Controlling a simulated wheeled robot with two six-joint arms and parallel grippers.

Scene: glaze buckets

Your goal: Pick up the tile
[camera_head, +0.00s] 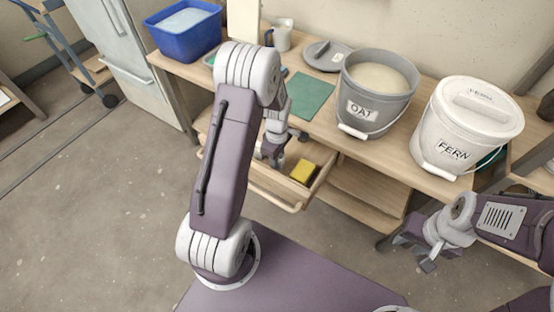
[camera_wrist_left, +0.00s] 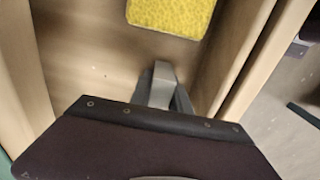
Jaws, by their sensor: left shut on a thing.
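My left gripper (camera_head: 270,155) reaches down into the open drawer (camera_head: 290,203) under the worktop. In the left wrist view its grey finger (camera_wrist_left: 158,85) points down toward the drawer floor, past my dark gripper housing. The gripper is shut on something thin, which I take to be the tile. The tile itself is hidden by the fingers and housing, and I cannot make out its outline. My right gripper (camera_head: 418,254) hangs open and empty at the right, in front of the bench.
A yellow sponge (camera_head: 303,172) lies in the drawer beside the left gripper; it also shows in the left wrist view (camera_wrist_left: 172,14). On the worktop stand a blue tub (camera_head: 183,40), the OAT bucket (camera_head: 372,105), the lidded FERN bucket (camera_head: 455,130), a grey lid (camera_head: 326,54) and a green mat (camera_head: 310,95).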

